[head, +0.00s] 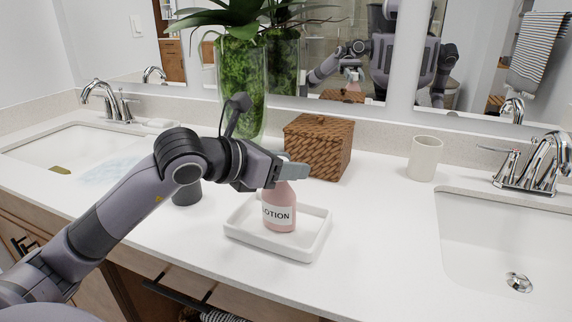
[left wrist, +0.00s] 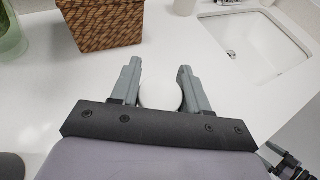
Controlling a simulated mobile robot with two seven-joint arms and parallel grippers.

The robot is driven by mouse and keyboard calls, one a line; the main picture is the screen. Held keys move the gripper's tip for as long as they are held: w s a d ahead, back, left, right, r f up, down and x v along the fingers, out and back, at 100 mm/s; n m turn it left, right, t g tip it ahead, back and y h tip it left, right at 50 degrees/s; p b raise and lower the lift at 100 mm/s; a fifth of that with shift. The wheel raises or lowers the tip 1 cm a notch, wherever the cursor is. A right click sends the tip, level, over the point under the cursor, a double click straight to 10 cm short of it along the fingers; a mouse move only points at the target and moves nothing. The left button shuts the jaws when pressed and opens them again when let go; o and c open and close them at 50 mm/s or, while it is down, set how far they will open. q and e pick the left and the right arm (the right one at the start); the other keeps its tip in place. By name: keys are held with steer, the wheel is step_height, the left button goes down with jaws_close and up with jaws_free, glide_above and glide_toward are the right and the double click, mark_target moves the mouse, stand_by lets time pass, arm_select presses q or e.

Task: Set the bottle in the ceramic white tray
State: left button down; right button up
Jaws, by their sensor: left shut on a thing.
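The pink bottle (head: 280,215), with a white label reading LOTION, stands upright within the outline of the white ceramic tray (head: 308,250). Whether its base touches the tray floor I cannot tell. My left gripper (head: 290,172) is shut on the upper part of the bottle, its fingers hiding part of the neck. In the left wrist view, a pale rounded shape, seemingly the bottle (left wrist: 162,94), shows between the fingers of my left gripper (left wrist: 160,75).
A brown woven box (head: 318,148) stands close behind the tray, and a glass vase with a plant (head: 241,85) behind my arm. A dark cup (head: 187,192) is left of the tray. A whitish cup (head: 424,158) and a sink (head: 500,245) are to the right.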

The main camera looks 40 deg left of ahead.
arm_select(q)
steer(key=shift+f, duration=0.15)
steer(key=c, duration=0.5)
jaws_free()
steer(key=shift+c, duration=0.2)
steer(key=shift+s+r, duration=0.1)
steer(key=shift+r, duration=0.1)
steer(key=b+v, duration=0.3)
steer(key=v, duration=0.8)
steer(key=shift+s, duration=0.35)
steer(key=shift+a+r, duration=0.1)
steer(key=shift+r, duration=0.1)
